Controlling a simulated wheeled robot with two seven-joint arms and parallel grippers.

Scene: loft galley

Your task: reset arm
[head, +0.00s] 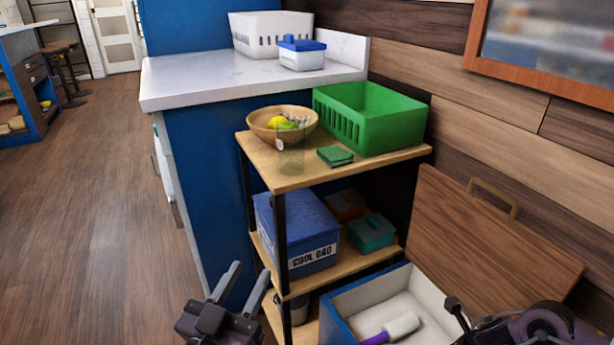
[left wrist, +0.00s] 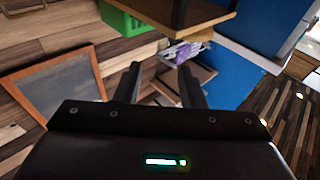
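My left gripper (head: 246,270) is at the bottom of the head view, in front of the shelf unit's left side. Its two dark fingers stand apart with nothing between them. In the left wrist view the fingers of the left gripper (left wrist: 159,72) are also spread and empty. My right arm shows only in part at the bottom right of the head view, dark and cut off by the frame. Its finger opening cannot be made out.
A wooden shelf unit (head: 280,177) holds a fruit bowl (head: 262,124), a green crate (head: 350,130) and a blue cool bag (head: 290,225). An open blue box (head: 350,302) with a purple-handled item (head: 390,330) is low at right. The floor (head: 100,250) at left is clear.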

